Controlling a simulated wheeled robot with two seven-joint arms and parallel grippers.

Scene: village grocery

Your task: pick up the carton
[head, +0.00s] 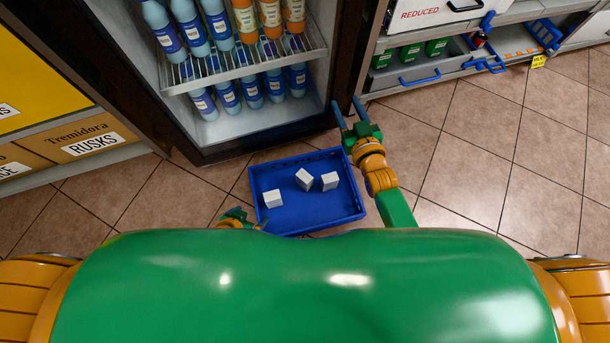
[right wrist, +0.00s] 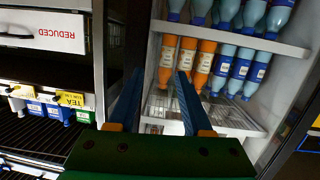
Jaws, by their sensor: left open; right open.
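A blue crate (head: 340,212) on the floor holds three small white cartons: a left one (head: 272,198), a middle one (head: 304,179) and a right one (head: 330,181). I cannot tell which is the task's carton. My left gripper (head: 240,214) is low at the crate's left front corner, partly hidden by my body; it is open. My right gripper (head: 348,110) is open and empty beyond the crate's back right corner, near the fridge's edge. In the right wrist view its two blue fingers (right wrist: 153,88) are apart, facing the fridge shelves, with no carton between them.
An open fridge (head: 256,128) with blue and orange bottles (head: 244,18) stands behind the crate. Shelves with rusks boxes (head: 84,141) are at left. A shelf unit marked REDUCED (head: 430,14) is at right. Tiled floor (head: 490,140) at right is clear.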

